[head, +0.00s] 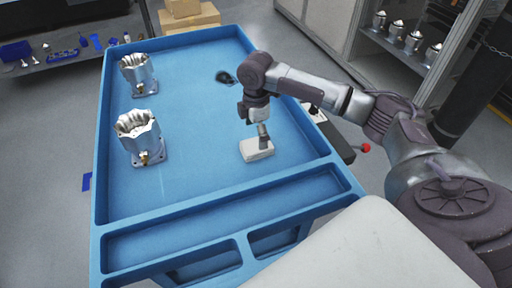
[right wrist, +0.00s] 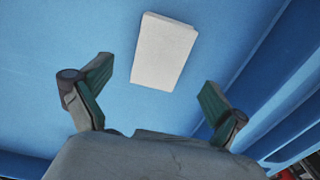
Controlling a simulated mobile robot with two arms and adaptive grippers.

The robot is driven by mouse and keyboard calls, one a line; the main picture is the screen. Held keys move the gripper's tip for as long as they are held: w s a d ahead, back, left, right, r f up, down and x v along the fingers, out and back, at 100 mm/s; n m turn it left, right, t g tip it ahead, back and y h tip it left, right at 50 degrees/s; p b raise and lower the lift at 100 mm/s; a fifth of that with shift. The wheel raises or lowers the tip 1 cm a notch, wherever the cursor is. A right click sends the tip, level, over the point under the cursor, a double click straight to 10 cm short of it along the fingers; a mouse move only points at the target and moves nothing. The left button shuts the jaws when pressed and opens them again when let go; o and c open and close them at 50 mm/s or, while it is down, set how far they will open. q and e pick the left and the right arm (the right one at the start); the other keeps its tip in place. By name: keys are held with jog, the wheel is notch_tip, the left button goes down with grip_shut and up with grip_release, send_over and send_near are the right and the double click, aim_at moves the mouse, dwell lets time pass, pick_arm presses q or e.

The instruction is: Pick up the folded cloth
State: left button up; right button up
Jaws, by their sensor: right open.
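The folded cloth (head: 250,151) is a small white rectangular block lying flat on the blue tray surface, right of the middle in the head view. In the right wrist view the cloth (right wrist: 163,52) lies beyond the fingertips, between their lines. My right gripper (head: 263,133) is directly above the cloth in the head view, pointing down. Its fingers (right wrist: 158,90) stand wide apart and empty in the right wrist view, with blue tray surface between them and the cloth. I cannot tell the exact height of the gap. My left gripper is not in view.
Two silver machined housings (head: 139,74) (head: 141,137) stand on the left of the blue tray (head: 195,193). A dark round object (head: 225,77) lies farther back. The tray has raised rims and front compartments. The tray's middle is clear. Shelves (head: 408,58) stand behind on the right.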

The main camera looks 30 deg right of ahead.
aim_at(257, 145)
jog(key=shift+f, duration=0.6)
notch_tip(257, 145, down, 4)
jog(key=shift+d+r, duration=0.15)
jog(key=shift+f, duration=0.25)
jog(key=shift+c, duration=0.5)
jog(key=c, duration=1.1)
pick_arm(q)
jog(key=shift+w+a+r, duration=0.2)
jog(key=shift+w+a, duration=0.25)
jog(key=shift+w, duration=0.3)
pick_arm(e)
jog(key=shift+r, duration=0.15)
